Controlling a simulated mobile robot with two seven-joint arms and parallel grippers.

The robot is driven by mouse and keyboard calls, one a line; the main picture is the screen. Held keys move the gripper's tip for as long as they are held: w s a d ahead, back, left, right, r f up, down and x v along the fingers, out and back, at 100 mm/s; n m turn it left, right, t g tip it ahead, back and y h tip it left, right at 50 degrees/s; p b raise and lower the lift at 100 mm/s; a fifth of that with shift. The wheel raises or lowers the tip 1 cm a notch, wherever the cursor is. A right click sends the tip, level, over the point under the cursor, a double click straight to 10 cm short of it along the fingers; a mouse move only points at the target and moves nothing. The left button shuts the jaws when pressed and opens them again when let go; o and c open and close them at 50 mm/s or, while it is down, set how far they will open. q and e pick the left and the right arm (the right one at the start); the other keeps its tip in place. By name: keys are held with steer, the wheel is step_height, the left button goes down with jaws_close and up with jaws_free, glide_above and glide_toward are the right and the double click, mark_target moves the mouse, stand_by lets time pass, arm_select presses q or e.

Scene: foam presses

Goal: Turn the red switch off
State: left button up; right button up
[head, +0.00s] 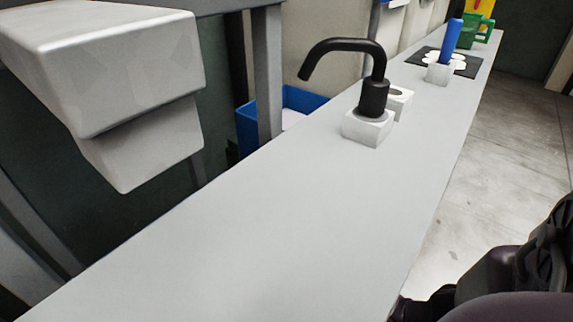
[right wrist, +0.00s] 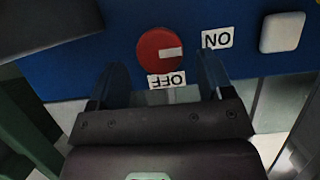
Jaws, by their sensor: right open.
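The red switch (right wrist: 158,48) is a round red knob on a blue panel (right wrist: 105,35) in the right wrist view. A short white mark lies on the right part of its face. An OFF label (right wrist: 166,80) sits just below it and an ON label (right wrist: 217,39) to its right, both upside down in the picture. My right gripper (right wrist: 160,64) is open, with one dark finger at the lower left of the knob and the other at its right. I cannot tell whether either finger touches it. The head view does not show the switch. My left gripper is not in view.
A pale square block (right wrist: 282,32) is on the panel's right side. In the head view, a long grey bench (head: 240,230) carries a black bent spout in a white block (head: 368,128) and a blue handle (head: 450,40) farther back. A blue bin (head: 247,128) stands behind.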

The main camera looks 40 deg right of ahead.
steer(key=shift+x, duration=0.8)
steer(key=c, duration=0.9)
